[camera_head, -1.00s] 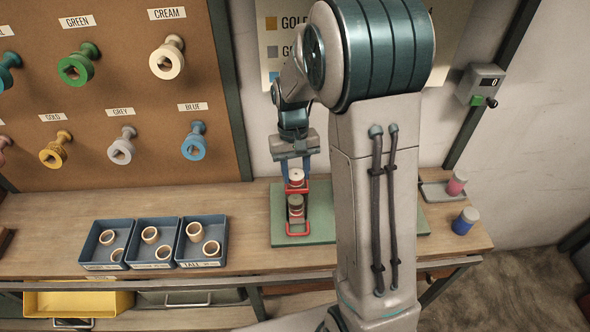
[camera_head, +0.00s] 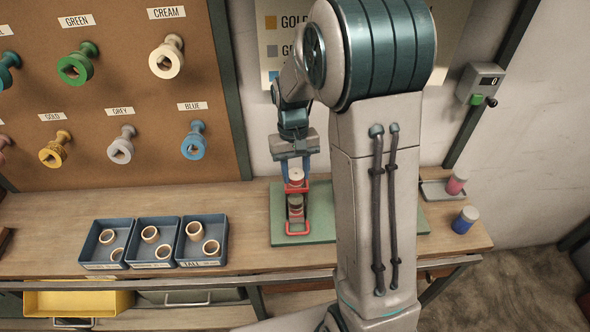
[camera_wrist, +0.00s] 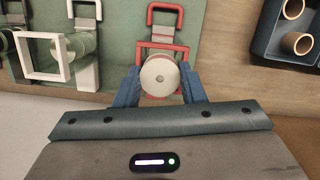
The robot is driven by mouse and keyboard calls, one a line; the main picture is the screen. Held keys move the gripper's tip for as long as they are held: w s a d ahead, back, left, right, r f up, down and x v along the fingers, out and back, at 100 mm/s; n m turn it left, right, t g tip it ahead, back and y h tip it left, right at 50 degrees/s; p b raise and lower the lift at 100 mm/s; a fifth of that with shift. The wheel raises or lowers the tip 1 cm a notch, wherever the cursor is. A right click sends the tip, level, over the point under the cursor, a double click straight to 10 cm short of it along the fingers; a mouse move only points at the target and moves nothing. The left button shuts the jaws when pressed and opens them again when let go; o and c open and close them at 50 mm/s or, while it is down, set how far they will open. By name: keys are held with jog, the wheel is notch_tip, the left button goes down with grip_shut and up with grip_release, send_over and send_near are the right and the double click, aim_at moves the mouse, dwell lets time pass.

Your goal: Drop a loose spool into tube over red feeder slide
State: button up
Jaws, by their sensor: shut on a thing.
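My gripper (camera_head: 295,172) is shut on a pale, cream-white spool (camera_wrist: 160,77), with one blue finger on each side of it. The spool's round end with a small centre hole faces the wrist camera. In the head view the spool (camera_head: 296,175) sits above the far end of the red feeder slide (camera_head: 298,229). The red slide's square frame and handle also show just beyond the spool in the wrist view (camera_wrist: 165,10). A dark and tan stacked piece (camera_head: 296,205) stands on the feeder in front. I cannot tell whether the spool touches the tube.
A white-framed feeder (camera_wrist: 45,58) stands left of the red one in the wrist view, with a black one beside it. Blue trays (camera_head: 152,240) with tan rings stand left on the bench. A blue cylinder (camera_head: 465,220) and a pink one (camera_head: 457,182) stand right.

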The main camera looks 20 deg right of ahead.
jog(key=o, duration=1)
jog(key=shift+o, duration=0.2)
jog(key=shift+r, duration=0.1)
notch_tip(320, 180, up, 13)
jog(key=w+b, duration=0.1)
jog(key=w, duration=0.2)
jog(key=s+f+t, duration=0.2)
jog(key=s+t, duration=0.3)
jog(key=s, duration=1.5)
jog(key=shift+s+a, duration=0.15)
